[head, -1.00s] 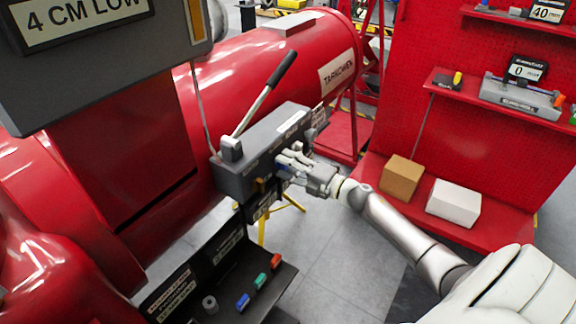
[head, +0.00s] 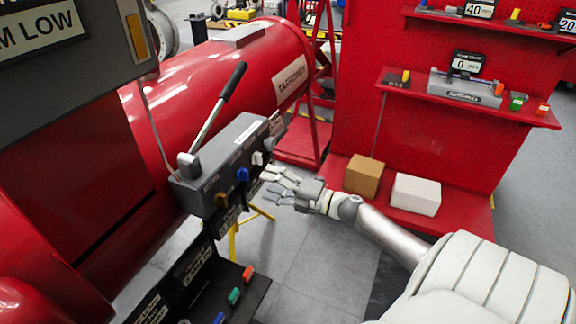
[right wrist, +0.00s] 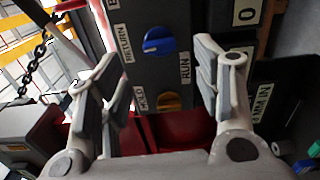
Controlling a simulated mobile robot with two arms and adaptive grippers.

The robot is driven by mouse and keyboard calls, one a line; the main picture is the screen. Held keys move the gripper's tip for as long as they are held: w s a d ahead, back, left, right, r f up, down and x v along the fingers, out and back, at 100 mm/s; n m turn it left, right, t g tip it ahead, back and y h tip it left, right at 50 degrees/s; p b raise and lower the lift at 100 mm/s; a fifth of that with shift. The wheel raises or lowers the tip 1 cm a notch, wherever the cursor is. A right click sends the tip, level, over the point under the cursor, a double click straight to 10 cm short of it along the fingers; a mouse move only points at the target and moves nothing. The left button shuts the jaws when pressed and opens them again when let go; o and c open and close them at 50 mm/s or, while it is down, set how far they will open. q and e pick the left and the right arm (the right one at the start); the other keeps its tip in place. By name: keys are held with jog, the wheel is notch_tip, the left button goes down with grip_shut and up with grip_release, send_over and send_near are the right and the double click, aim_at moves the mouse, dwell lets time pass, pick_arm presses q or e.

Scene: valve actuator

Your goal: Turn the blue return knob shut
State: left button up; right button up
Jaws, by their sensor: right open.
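The blue return knob (head: 243,174) is on the front of a grey valve box (head: 205,180). It sits between a white knob (head: 257,158) and an orange-brown knob (head: 221,199). My right gripper (head: 273,184) is open and empty, just right of the blue knob and apart from it. In the right wrist view the blue knob (right wrist: 159,41) shows ahead between the spread fingers of the gripper (right wrist: 155,58), near labels reading RETURN, RUN and HOLD. A yellow-orange knob (right wrist: 168,100) shows below it. My left gripper is not in view.
A long lever (head: 219,105) rises from the box top. A red tank (head: 225,80) lies behind. A tray below holds red, green and blue pieces (head: 234,296). A red shelf (head: 450,222) with brown and white boxes stands right. Open floor lies beneath my arm.

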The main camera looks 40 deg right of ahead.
jog(key=shift+v, duration=2.5)
jog(key=s+f+m+g+h, duration=0.25)
jog(key=s+f+m, duration=0.2)
jog(key=f, duration=0.65)
jog(key=s+f+m+g+h, duration=0.1)
jog(key=s+f+m+h, duration=0.3)
jog(key=f, duration=0.7)
jog(key=s+f+m+g+h, duration=0.1)
jog(key=s+f+m+g, duration=0.3)
jog(key=f, duration=0.7)
jog(key=s+a+f+m+g, duration=0.2)
jog(key=s+a+f, duration=0.4)
jog(key=s, duration=0.3)
jog(key=s+a+f+m+g, duration=0.3)
jog(key=s+a+f, duration=0.3)
jog(key=s, duration=0.4)
jog(key=s+a+f+m+g, duration=0.3)
jog(key=s+a+f, duration=0.4)
jog(key=s, duration=0.3)
jog(key=shift+f+y, duration=0.35)
jog(key=shift+f, duration=0.1)
jog(key=shift+d, duration=0.1)
